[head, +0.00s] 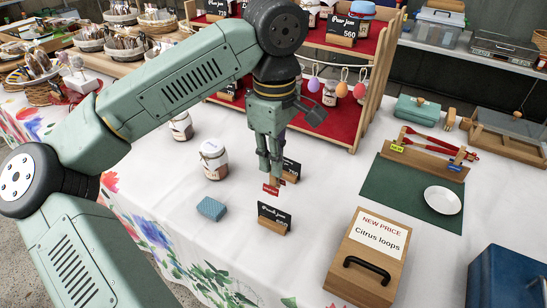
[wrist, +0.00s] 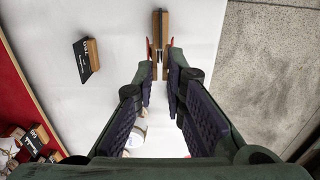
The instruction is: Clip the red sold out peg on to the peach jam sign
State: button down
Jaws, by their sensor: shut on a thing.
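The wooden peg with a red tag (head: 270,189) is between my gripper's fingertips (head: 272,177), above the white table. A second black sign (head: 291,166) is partly hidden behind the gripper; a sign also shows at the left of the wrist view (wrist: 84,59).
A blue sponge-like block (head: 211,208) and a jar (head: 214,160) stand left of the signs. A wooden box labelled Citrus loops (head: 350,264) stands front right. A red-lined shelf (head: 327,123) is behind. White cloth around the front sign is mostly clear.

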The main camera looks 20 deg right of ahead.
jog(key=shift+s+a+f, duration=0.1)
jog(key=shift+s+f, duration=0.05)
jog(key=shift+f+b, duration=1.25)
jog(key=shift+f, duration=0.7)
jog(key=shift+f+b, duration=0.8)
jog(key=shift+b, duration=0.15)
jog(key=shift+f+b, duration=0.9)
jog(key=shift+f, duration=0.1)
dwell(0.5)
jog(key=c, duration=2.1)
grip_release()
jog(key=o, duration=0.5)
